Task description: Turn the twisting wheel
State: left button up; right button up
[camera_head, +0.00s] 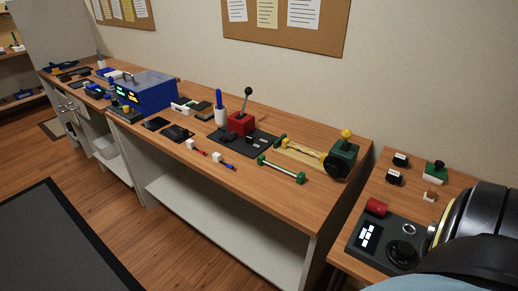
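A green block with a black wheel (335,164) on its side and a yellow ball on top stands at the right end of the long wooden bench. A round black knob (403,252) sits on a dark panel (377,264) on the nearer right table. I cannot tell which of these two is the twisting wheel. A large black and teal arm part of mine fills the lower right corner and hides part of that table. Neither of my grippers shows in the head view.
The dark panel also bears a red cylinder (376,206) and a white-marked display. A gap separates the bench from the right table.

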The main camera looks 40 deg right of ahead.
aim_at(333, 169)
jog(key=u, duration=0.45)
jog(key=i, duration=1.35)
jog(key=z, duration=2.75)
